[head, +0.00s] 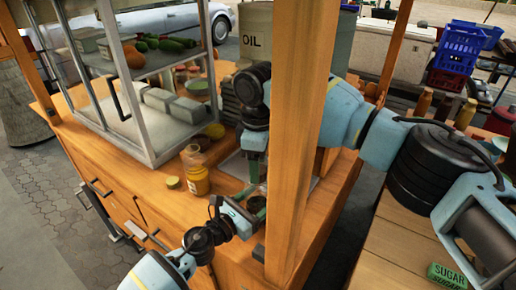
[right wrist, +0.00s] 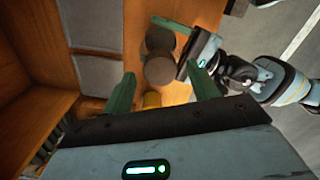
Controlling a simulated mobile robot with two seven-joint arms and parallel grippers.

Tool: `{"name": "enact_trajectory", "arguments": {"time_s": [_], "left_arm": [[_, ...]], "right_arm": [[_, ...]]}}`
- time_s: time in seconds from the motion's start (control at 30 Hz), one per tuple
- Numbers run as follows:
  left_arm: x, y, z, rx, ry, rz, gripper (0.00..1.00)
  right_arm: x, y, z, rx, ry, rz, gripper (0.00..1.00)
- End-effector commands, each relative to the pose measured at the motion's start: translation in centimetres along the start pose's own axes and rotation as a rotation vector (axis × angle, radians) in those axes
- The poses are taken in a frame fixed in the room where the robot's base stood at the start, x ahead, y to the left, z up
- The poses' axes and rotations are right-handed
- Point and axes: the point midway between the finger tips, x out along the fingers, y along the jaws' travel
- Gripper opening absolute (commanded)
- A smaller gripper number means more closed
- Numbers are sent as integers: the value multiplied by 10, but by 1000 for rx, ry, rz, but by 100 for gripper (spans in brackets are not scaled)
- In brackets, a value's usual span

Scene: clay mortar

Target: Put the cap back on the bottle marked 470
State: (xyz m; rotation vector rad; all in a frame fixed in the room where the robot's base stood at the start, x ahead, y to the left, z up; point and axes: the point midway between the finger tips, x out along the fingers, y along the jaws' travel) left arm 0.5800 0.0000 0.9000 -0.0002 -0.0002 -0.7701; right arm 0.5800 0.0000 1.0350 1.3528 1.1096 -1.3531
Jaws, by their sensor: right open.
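A clear bottle with amber contents (head: 196,178) stands open-topped on the wooden counter; no number on it is legible. A small yellowish round lid (head: 172,182) lies just left of it. My right gripper (head: 256,178) points down over the counter, right of the bottle and partly behind the post. In the right wrist view its green fingers (right wrist: 162,86) are spread apart, with dark round things (right wrist: 160,71) beyond them. My left gripper (head: 243,212) is low at the counter's front edge; it also shows in the right wrist view (right wrist: 190,52) beside the dark round things. Whether it grips one is unclear.
A wooden post (head: 301,130) stands close to both grippers and hides part of the counter. A glass display case (head: 150,110) is at the back left.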

Motion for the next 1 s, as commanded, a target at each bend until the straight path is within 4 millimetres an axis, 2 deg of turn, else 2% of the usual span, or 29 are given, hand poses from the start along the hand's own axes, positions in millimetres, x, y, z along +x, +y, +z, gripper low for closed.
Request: {"name": "enact_trajectory", "arguments": {"time_s": [0.2,0.5,0.83,1.0], "left_arm": [[0,0,-1,0,1,0,0],[0,0,-1,0,1,0,0],[0,0,-1,0,1,0,0],[0,0,-1,0,1,0,0]], "right_arm": [[14,0,0,1,0,0,59],[15,0,0,1,0,0,59],[15,0,0,1,0,0,16],[15,0,0,38,1,-1,13]]}}
